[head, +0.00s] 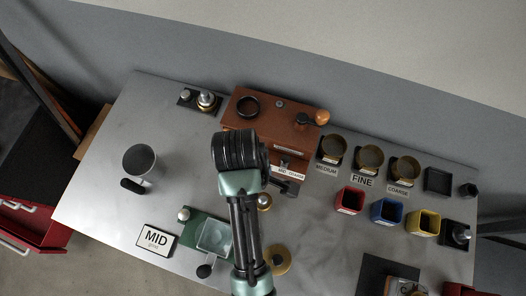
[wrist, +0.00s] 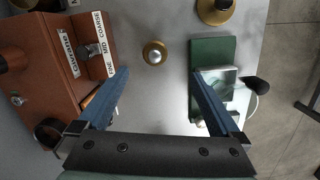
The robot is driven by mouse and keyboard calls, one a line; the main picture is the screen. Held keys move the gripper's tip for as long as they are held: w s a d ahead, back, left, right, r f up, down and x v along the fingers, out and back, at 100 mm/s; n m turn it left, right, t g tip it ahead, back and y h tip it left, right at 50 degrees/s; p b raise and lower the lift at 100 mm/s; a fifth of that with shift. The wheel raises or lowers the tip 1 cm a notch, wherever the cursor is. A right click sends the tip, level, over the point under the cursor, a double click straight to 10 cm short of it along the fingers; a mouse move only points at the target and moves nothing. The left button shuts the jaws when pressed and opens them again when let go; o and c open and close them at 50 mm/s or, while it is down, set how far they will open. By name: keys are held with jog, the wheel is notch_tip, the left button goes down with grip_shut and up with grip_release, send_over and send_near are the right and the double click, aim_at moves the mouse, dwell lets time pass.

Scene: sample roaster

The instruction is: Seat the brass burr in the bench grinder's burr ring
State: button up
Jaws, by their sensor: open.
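A small round brass piece with a silvery knob, which looks like the brass burr (wrist: 155,52), stands on the bench just beyond my fingertips in the wrist view. In the head view the brass burr (head: 264,202) shows partly beside my arm. My gripper (wrist: 161,76) is open and empty, its two blue fingers apart with bare bench between them. In the head view my wrist hides the fingers. The orange-brown bench grinder (head: 232,118) stands at the back, left of my gripper in the wrist view (wrist: 40,75). A dark ring, seemingly the burr ring (head: 247,106), is on its top.
A green scale-like box (wrist: 207,55) with a clear pan is close to my right finger. A larger brass disc with a dark knob (head: 277,260) stands nearby. Brass-topped containers (head: 369,158) and coloured cups (head: 386,212) are at right.

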jog(key=f, duration=0.4)
jog(key=shift+s+d+f+p, duration=0.15)
jog(key=shift+d+f+p, duration=0.15)
jog(key=shift+p, duration=0.1)
jog(key=shift+w+d+f+p, duration=0.1)
jog(key=shift+d+f, duration=0.05)
jog(key=shift+f, duration=0.85)
jog(key=shift+w+d+f+p, duration=0.1)
jog(key=shift+f, duration=0.95)
jog(key=shift+w+d+f+p, duration=0.1)
jog(key=shift+d+f, duration=0.05)
jog(key=shift+f, duration=0.85)
grip_shut()
